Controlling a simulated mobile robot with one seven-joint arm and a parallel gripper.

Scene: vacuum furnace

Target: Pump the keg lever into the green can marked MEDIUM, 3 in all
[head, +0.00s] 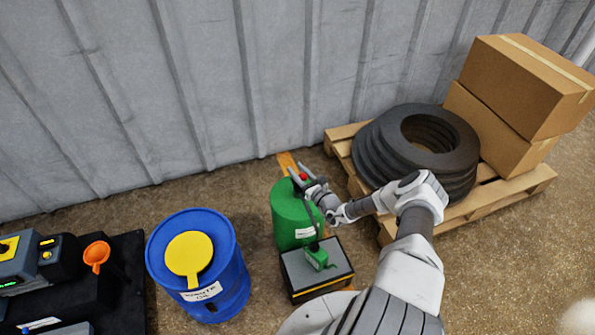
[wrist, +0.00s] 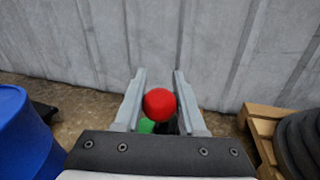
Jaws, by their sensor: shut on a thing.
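The green keg (head: 288,222) stands near the wall with a white label on its side. Its lever's red knob (head: 303,176) is at the top, and the knob also shows in the wrist view (wrist: 160,104). My gripper (head: 298,171) is over the keg, its two fingers shut on the red knob. In the wrist view the knob sits between the fingers (wrist: 159,90). The small green can (head: 317,257) stands on a grey-topped box (head: 298,272) in front of the keg. Its marking is too small to read. Most of the lever is hidden.
A blue drum (head: 235,285) with a yellow lid stands left of the box. A pallet (head: 540,183) with black rings (head: 458,185) and cartons (head: 525,85) is at the right. An orange funnel (head: 96,254) is at far left. The corrugated wall (head: 220,70) rises behind.

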